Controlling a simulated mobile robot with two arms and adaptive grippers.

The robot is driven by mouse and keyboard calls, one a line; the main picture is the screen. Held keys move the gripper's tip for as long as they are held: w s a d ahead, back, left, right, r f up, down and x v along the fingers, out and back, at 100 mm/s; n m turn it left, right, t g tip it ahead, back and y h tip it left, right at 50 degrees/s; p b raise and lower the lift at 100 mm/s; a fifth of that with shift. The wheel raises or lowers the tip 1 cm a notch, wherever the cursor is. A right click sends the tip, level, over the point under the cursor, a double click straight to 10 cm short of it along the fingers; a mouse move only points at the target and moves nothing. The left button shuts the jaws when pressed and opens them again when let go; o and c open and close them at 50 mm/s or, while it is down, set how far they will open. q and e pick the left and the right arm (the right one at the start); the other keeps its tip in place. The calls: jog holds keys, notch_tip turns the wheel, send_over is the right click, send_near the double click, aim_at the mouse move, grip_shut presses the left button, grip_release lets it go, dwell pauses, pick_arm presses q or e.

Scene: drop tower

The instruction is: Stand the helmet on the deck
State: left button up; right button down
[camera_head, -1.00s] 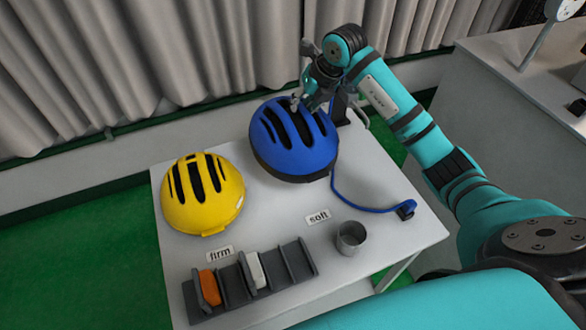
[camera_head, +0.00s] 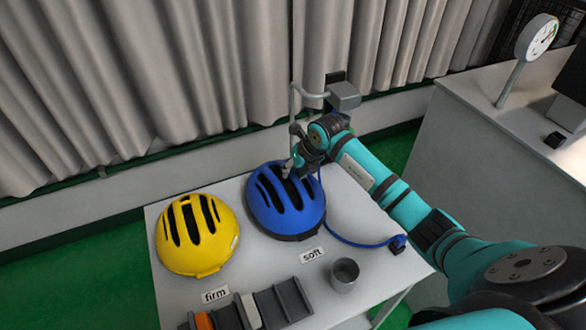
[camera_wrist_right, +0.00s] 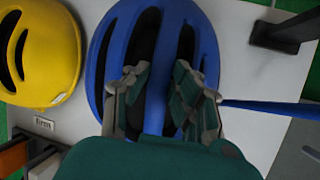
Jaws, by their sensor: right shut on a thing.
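A blue helmet (camera_head: 279,206) with dark vents sits on the white table, behind the "soft" label. My right gripper (camera_head: 290,168) is at the top of this helmet. In the right wrist view the fingers (camera_wrist_right: 160,100) are shut on a rib of the blue helmet (camera_wrist_right: 207,45), reaching into the vents on both sides. A blue strap (camera_head: 355,240) runs from the helmet to the right, ending in a dark buckle. A yellow helmet (camera_head: 176,249) sits to the left, behind the "firm" label. I cannot tell which surface is the deck. My left gripper is not in view.
A grey metal cup (camera_head: 344,275) and a grey slotted rack (camera_head: 270,309) with orange and white pieces stand at the table's front. A grey stand with a bent pole (camera_head: 345,98) rises behind my gripper. A counter with a dial gauge (camera_head: 537,37) is at right.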

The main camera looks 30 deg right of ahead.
jog(key=shift+f, duration=0.2)
jog(key=c, duration=1.1)
grip_release()
jog(key=shift+r, duration=0.1)
jog(key=b+v, duration=0.5)
jog(key=v, duration=1.2)
jog(key=shift+b, duration=0.3)
jog(key=shift+s, duration=0.1)
